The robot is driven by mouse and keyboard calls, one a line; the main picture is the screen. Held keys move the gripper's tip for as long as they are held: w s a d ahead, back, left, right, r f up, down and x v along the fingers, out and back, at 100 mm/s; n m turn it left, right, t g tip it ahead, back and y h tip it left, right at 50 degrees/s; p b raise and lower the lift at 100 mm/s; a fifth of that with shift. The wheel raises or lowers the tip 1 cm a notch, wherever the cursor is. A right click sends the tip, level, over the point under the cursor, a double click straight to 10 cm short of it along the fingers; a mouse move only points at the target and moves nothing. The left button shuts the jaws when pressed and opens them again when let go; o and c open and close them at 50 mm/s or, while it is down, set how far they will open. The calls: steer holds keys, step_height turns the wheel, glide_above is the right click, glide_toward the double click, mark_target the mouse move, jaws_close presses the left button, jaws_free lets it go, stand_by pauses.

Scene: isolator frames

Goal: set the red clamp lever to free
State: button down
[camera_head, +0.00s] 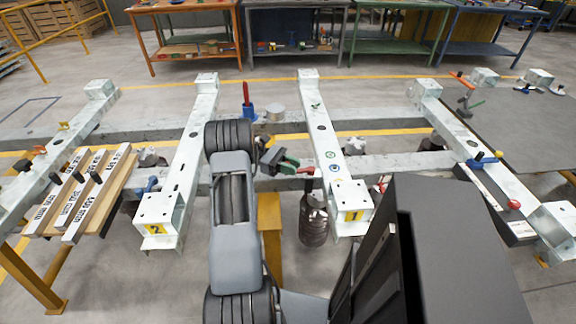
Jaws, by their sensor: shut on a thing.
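My gripper (300,168) reaches right from the end of my grey arm, at the lower cross rail just left of the light beam marked 1. Its dark and green jaws are shut on a small red piece, which I take for the red clamp lever (307,170). Only a bit of red shows at the jaw tips. The lever's pivot and its setting are hidden. Another red part (381,187) shows just right of beam 1, partly behind my own dark body.
Beam 1 (326,135) stands right beside my gripper, and beam 2 (186,150) is to the left. A red-handled blue tool (247,102) stands on the rear rail. A dark ribbed cylinder (314,220) hangs below. A red-knobbed lever (513,204) is far right.

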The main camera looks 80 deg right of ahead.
stand_by(0.3)
steer(key=c, duration=0.9)
jaws_free()
steer(key=shift+c, duration=0.2)
